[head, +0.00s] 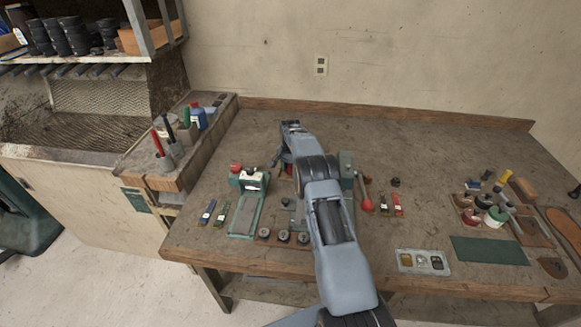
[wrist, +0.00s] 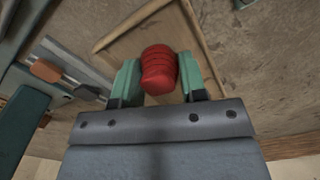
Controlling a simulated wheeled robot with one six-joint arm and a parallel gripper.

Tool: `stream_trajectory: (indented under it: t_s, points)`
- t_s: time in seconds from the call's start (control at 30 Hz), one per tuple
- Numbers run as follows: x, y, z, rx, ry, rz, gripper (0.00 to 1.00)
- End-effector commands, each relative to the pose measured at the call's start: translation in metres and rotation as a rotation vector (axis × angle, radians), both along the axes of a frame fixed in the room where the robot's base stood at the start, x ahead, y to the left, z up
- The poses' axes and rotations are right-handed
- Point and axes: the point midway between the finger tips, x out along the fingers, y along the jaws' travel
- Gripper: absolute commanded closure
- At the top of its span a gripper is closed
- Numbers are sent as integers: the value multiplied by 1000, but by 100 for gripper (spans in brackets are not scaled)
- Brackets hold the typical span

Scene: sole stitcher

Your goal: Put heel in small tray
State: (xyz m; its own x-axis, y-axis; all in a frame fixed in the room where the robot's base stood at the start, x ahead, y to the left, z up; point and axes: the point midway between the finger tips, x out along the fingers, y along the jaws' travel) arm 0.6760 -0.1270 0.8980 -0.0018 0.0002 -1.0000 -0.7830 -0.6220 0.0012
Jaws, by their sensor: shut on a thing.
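My gripper (wrist: 157,78) has green fingers, shut on a red ribbed rounded piece (wrist: 160,66) in the wrist view. I cannot tell for sure that this piece is the heel. Beyond it lies a shallow wooden tray with a raised rim (wrist: 137,19); the piece appears over it, and contact cannot be judged. In the head view my arm reaches over the middle of the bench and largely hides the gripper and what lies under it. A grey tray with small compartments (head: 422,271) lies near the front edge.
A green-based device with a red knob (head: 246,208) stands left of my arm. A lever with a red ball (head: 366,205) is close on its right. Pots and tools crowd the right side around a white jar (head: 495,217). The bench's back right (head: 440,140) is clear.

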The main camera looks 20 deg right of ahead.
Motion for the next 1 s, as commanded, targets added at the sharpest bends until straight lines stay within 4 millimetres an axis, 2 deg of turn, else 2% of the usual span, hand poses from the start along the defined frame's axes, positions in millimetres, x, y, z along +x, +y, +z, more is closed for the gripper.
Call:
stream_trajectory:
  t_s: [0.4, 0.43, 0.53, 0.77, 0.9, 1.0]
  points:
    - [0, 0, -6, 0, -1, 0, 84]
    - [0, 0, -5, -1, -2, 0, 59]
    - [0, 0, -5, 0, -1, 0, 50]
    - [0, 0, -4, 0, -1, 0, 50]
    - [1, 0, 4, -1, -3, 0, 50]
    - [1, 0, 19, -1, -6, 0, 50]
